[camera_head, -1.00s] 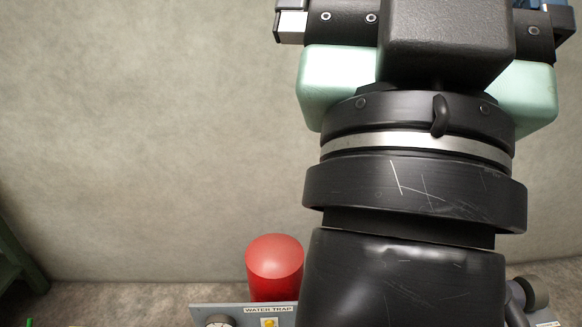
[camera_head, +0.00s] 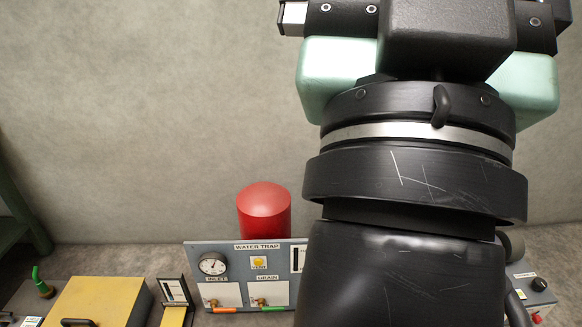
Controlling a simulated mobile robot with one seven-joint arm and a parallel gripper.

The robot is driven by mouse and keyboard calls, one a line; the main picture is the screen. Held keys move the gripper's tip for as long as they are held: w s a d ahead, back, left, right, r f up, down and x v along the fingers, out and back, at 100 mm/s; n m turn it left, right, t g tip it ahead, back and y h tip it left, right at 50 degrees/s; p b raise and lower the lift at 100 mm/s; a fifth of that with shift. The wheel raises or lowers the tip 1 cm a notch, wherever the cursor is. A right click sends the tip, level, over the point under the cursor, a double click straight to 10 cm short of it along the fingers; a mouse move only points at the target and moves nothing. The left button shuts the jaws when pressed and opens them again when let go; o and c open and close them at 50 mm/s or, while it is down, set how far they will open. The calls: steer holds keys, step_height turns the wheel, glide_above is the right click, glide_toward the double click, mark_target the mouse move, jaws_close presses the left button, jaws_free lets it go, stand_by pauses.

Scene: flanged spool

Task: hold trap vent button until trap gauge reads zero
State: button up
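A grey panel (camera_head: 232,263) labelled WATER TRAP stands at the lower middle. Its round white gauge (camera_head: 213,264) is at the upper left of the panel, and the needle is too small to read surely. A yellow vent button (camera_head: 259,262) sits right of the gauge, with a small label on it. My arm's dark wrist fills the right side and hides the panel's right end. Only the base of my gripper shows at the top edge, well above the panel. Its fingertips are out of view.
A red cylinder (camera_head: 264,211) stands behind the panel. A yellow box (camera_head: 98,299) and a small stand (camera_head: 174,290) are to the left. A grey box with a black knob (camera_head: 539,284) is at the lower right.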

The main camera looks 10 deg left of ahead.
jaws_close()
stand_by(1.5)
